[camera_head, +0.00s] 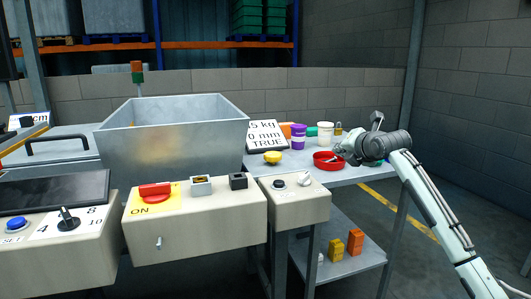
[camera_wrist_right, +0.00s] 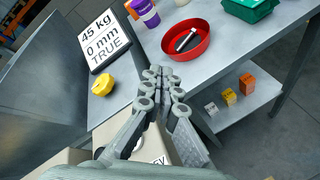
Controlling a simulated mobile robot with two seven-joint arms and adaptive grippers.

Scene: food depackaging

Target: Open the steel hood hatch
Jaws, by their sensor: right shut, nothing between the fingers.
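A grey steel lid with a black bar handle (camera_head: 55,140) lies at the left of the head view and looks like the hood hatch (camera_head: 82,158). It appears closed and flat; its left part is cut off by the picture edge. My right gripper (camera_head: 340,150) is far to the right of it, above the table by the red bowl. In the right wrist view the fingers (camera_wrist_right: 160,72) are together with nothing between them.
An open steel hopper (camera_head: 172,135) stands between the hatch and my right gripper. Control boxes (camera_head: 190,235) line the front. The table (camera_head: 345,176) holds a red bowl (camera_head: 321,164), a yellow item (camera_head: 272,157), a sign (camera_head: 265,135) and cups. Small blocks (camera_head: 355,243) sit on the lower shelf.

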